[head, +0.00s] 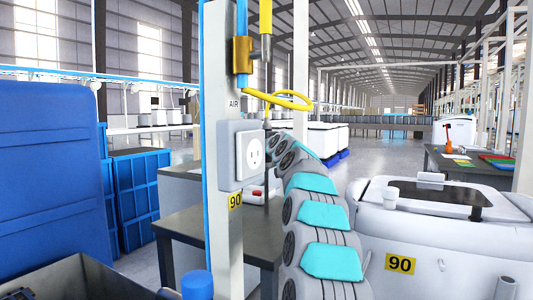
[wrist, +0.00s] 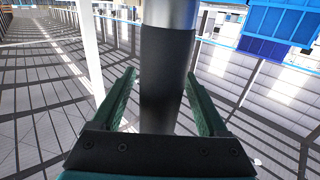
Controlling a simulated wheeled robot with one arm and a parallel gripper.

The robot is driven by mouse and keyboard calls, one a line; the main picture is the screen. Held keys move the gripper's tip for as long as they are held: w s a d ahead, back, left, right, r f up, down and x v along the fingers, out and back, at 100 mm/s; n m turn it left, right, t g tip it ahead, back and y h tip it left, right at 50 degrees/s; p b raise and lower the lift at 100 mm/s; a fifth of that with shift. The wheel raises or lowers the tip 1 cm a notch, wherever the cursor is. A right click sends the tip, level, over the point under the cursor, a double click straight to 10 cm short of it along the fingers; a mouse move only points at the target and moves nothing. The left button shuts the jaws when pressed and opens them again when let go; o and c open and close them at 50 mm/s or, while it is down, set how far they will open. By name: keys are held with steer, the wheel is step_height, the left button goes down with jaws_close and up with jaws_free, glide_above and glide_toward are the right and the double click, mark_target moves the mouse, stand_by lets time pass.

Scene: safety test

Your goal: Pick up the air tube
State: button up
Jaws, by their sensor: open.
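A yellow loop (head: 285,99) sticks out to the right lower down. In the wrist view, a dark cylinder with a silver upper part (wrist: 168,80), apparently the tube's lower end, stands between the fingers of my gripper (wrist: 160,76). The green fingers are open on either side of it, with a visible gap at the left. Contact at the right is unclear. In the head view the post's socket hides my gripper.
The post (head: 222,100) with its white socket box (head: 240,154) stands close to my arm. A grey table (head: 180,222) is behind it. Blue crates (head: 135,195) are at left, and a white numbered machine (head: 430,235) is at right.

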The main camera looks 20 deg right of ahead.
jaws_close()
stand_by(0.5)
